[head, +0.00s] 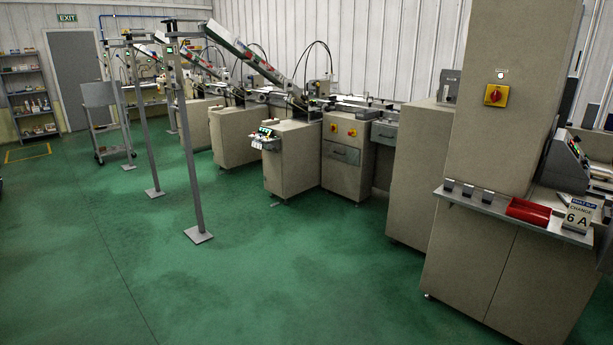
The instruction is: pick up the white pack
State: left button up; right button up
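I cannot make out a white pack for certain in the head view. A whitish box or card (578,216) with a blue top band and the print "CHANGE 6 A" stands at the right end of a grey ledge (510,213) on the nearest machine. I cannot tell whether it is the pack. Neither of my grippers shows in this view.
The ledge also bears a red tray (529,211) and several small dark holders (467,190). Beige machines (470,255) line the right and back. Thin metal stands (190,150) rise from the green floor (270,280), which is clear in front. A cart (108,125) stands at the left.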

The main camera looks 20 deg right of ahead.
aim_at(566, 197)
jog(key=i+z, duration=0.2)
jog(key=z, duration=0.25)
jog(key=i+z, duration=0.25)
jog(key=z, duration=0.2)
jog(key=i+j+z, duration=0.1)
jog(key=z, duration=0.35)
jog(key=i+j+z, duration=0.1)
jog(key=z, duration=0.3)
jog(key=i+j+z, duration=0.2)
jog(key=i+z, duration=0.25)
jog(key=j+z, duration=0.2)
jog(key=z, duration=0.2)
jog(key=i+j+z, duration=0.25)
jog(key=z, duration=0.2)
jog(key=i+j+z, duration=0.2)
jog(key=j+z, duration=0.2)
jog(key=i+j+z, duration=0.15)
jog(key=j, duration=0.2)
jog(key=j+z, duration=0.15)
jog(key=j, duration=0.15)
